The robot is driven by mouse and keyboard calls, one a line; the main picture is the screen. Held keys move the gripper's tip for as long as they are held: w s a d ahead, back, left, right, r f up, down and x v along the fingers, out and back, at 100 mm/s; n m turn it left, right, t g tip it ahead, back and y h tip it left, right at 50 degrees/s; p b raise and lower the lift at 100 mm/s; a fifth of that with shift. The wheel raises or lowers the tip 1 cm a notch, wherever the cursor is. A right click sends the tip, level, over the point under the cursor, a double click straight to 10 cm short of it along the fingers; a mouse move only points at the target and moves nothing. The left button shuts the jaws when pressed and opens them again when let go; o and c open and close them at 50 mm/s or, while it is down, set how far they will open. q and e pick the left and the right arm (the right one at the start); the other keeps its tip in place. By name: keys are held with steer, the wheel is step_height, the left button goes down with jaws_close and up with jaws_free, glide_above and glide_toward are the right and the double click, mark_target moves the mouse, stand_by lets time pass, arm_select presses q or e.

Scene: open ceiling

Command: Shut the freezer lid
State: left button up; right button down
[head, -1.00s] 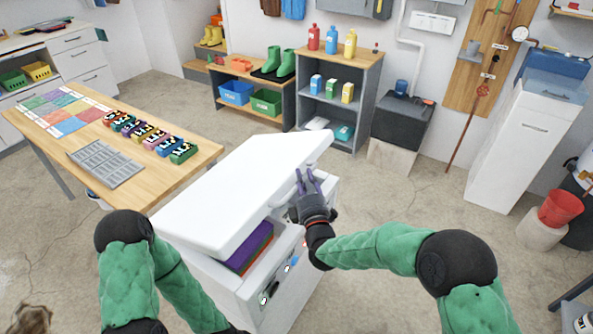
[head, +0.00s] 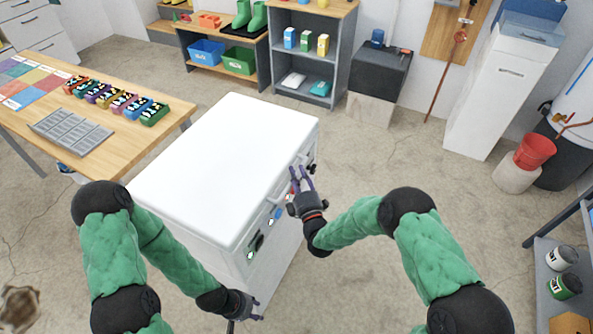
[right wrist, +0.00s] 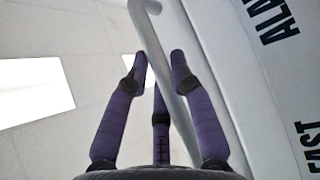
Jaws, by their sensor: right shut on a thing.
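The freezer's white lid (head: 225,165) lies flat over the white freezer body (head: 282,250) in the head view. I see no gap between them along the front. A pale bar handle (head: 284,188) runs along the lid's front edge. My right gripper (head: 301,174) is at the far part of this front edge, shut on the handle. In the right wrist view the handle (right wrist: 168,75) passes between the purple fingers of my right gripper (right wrist: 157,70). My left gripper (head: 248,310) hangs low beside the freezer's near corner, away from the lid. Its fingers are too small to judge.
A grey shelf (head: 307,60) stands behind. Open floor (head: 385,160) lies right of the freezer, with a red bucket (head: 534,152) further right.

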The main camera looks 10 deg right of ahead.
steer(key=shift+s+f, duration=0.3)
steer(key=shift+f, duration=0.45)
steer(key=c, duration=1.5)
jaws_free()
steer(key=shift+o, duration=0.9)
steer(key=shift+f, duration=0.15)
steer(key=shift+a, duration=0.1)
steer(key=r+v, duration=0.1)
steer(key=v, duration=1)
steer(key=shift+s+d, duration=0.25)
steer(key=shift+d, duration=0.1)
